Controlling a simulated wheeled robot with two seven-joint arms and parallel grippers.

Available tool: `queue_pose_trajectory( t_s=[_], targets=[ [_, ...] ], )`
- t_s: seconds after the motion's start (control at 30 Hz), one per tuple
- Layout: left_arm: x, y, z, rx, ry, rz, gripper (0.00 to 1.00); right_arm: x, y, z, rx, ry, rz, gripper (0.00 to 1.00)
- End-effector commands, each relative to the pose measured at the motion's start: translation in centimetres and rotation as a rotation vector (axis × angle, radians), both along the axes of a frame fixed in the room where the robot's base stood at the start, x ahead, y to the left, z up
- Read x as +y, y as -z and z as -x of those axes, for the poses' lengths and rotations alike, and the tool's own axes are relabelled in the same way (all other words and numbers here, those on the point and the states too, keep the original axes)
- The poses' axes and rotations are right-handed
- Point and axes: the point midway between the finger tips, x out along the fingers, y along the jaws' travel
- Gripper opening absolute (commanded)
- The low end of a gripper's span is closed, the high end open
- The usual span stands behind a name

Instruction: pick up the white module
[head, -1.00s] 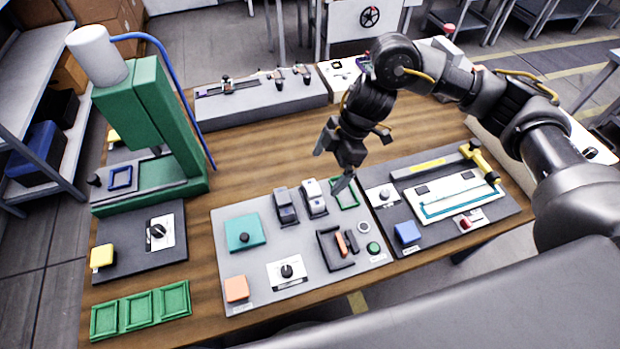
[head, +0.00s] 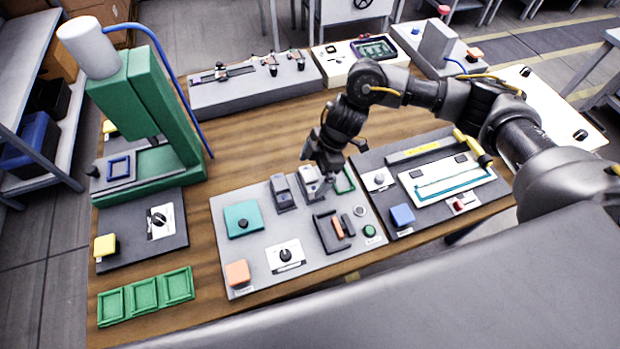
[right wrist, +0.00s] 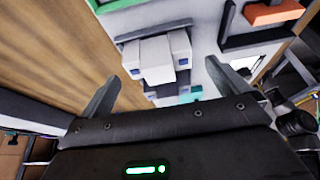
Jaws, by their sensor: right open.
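The white module (head: 309,183), a small white and grey block, stands in a holder on the light grey panel (head: 262,265), beside a similar dark grey module (head: 282,193). My right gripper (head: 320,168) is over the white module in the head view and partly covers it. In the right wrist view the white module (right wrist: 157,58) lies ahead of the open fingers of my right gripper (right wrist: 163,92), roughly between their lines. The fingers look empty and apart from it. My left gripper is not in view.
A green frame (head: 344,181) lies just right of the white module. A black holder with orange pieces (head: 337,228) is in front. A teal block (head: 243,219) is to the left. A green press (head: 150,105) stands at the far left. Bare wood lies behind the panel.

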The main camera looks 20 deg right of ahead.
Motion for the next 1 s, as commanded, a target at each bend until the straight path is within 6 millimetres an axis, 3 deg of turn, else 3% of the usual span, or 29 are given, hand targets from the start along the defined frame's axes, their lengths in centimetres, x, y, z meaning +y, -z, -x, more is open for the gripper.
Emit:
queue_pose_trajectory(
  t_s=[0.2,0.47,0.83,1.0],
  targets=[
    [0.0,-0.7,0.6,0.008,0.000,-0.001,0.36,0.9,2.2,0.0,0.001,0.001,-0.001,1.00],
    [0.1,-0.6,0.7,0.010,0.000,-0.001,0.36,1.0,2.5,0.0,0.000,-0.001,0.000,1.00],
    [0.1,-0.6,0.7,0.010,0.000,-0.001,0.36,1.0,2.4,0.0,0.000,-0.001,-0.001,0.52],
    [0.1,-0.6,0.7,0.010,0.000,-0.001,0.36,1.0,2.4,0.0,-0.001,-0.001,-0.001,0.52]
  ],
)
